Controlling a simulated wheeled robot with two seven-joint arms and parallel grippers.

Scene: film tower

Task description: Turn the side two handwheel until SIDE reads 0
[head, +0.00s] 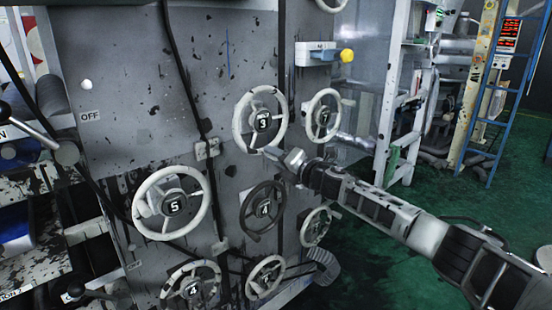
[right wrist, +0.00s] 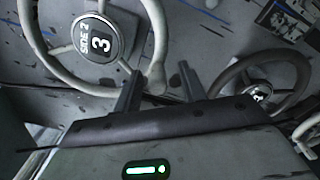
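The side two handwheel (head: 239,135) is a white wheel with a black hub, high on the grey machine panel. In the right wrist view the wheel (right wrist: 40,42) has a hub marked "SIDE 2" that reads 3. My right gripper (head: 275,157) is at the lower right of this wheel in the head view. In the right wrist view the two fingers of the gripper (right wrist: 158,88) stand apart, with a thick pale part of the rim showing between them. I cannot tell whether a finger touches it. My left gripper is not in view.
Another white wheel (head: 337,105) is to the right, and a white wheel (head: 141,206) reading 5 is lower left. A black cable (head: 184,75) runs down the panel. Green floor (head: 400,265) lies at the right.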

